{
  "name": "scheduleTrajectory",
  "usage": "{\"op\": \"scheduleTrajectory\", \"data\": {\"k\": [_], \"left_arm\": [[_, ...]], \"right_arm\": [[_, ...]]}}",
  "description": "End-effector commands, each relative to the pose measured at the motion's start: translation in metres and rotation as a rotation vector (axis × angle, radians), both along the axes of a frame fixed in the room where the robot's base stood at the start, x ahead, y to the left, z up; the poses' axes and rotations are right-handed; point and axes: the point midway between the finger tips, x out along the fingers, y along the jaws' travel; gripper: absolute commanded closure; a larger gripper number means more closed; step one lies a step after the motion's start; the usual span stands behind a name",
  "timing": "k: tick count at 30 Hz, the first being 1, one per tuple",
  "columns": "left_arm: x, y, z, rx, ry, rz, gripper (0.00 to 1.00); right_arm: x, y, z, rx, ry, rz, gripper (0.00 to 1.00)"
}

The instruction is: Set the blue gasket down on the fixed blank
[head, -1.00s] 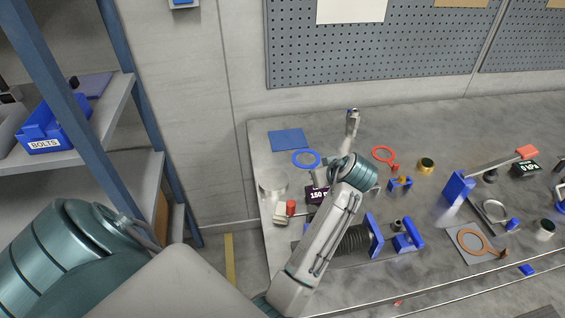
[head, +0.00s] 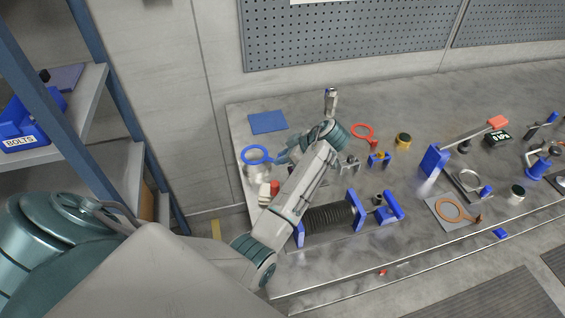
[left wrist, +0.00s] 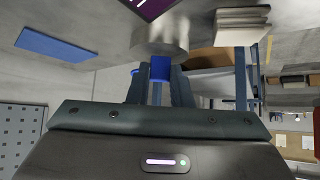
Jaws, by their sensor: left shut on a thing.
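The blue gasket (head: 248,161) is a flat ring with a tab. My left gripper (head: 281,157) is shut on its tab, coming from the right in the head view. In the left wrist view the blue tab (left wrist: 160,70) shows between the fingers (left wrist: 158,90), and most of the ring is hidden. A round metal cylinder (head: 258,174), which looks like the fixed blank, stands at the table's left end. The ring overlaps its top in the head view; I cannot tell whether they touch. The cylinder (left wrist: 160,38) is just beyond the fingertips in the left wrist view. My right gripper is not in view.
A blue flat plate (head: 267,122) lies behind the gasket. A red ring (head: 362,132), a brass cup (head: 403,140) and a black spring in a blue frame (head: 330,217) are to the right. A pale block with a red part (head: 268,193) is in front of the cylinder.

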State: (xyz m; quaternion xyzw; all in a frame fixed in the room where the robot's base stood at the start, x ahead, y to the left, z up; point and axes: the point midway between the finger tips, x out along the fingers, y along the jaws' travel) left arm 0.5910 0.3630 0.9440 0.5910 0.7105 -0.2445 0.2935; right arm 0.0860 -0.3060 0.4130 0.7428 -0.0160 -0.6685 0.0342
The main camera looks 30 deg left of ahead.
Motion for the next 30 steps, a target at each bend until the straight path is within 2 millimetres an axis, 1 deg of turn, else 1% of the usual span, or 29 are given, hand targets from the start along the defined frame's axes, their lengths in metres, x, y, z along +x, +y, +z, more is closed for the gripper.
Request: {"op": "scheduleTrajectory", "data": {"k": [3,6,8,12,13,15,16,25,28,30], "left_arm": [[-0.001,0.000,-0.015,0.001,0.005,-0.001,1.00],[-0.001,0.000,-0.028,-0.001,0.005,-0.001,1.00],[-0.001,0.000,-0.032,0.000,0.002,0.001,1.00],[-0.001,0.000,-0.033,-0.001,0.000,0.000,1.00],[-0.001,0.000,-0.033,-0.001,0.001,-0.001,0.77],[-0.001,0.000,-0.033,-0.001,0.001,-0.001,0.63],[-0.001,0.000,-0.033,-0.001,0.001,-0.001,0.59],[0.000,-0.001,-0.032,-0.001,0.001,-0.001,0.59],[0.002,-0.007,-0.028,-0.001,-0.002,-0.001,0.59],[0.003,-0.015,-0.021,-0.003,-0.004,-0.002,0.59]], "right_arm": [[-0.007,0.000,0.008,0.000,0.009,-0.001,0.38],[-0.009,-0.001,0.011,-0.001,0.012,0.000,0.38],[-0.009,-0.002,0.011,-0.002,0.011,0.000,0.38],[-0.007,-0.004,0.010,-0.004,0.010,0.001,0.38],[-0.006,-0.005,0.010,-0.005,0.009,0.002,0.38],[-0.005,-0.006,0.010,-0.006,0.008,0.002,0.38],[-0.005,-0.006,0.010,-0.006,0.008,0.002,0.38],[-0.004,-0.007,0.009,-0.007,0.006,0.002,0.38],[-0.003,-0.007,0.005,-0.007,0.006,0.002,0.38],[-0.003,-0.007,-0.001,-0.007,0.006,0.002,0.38]]}}
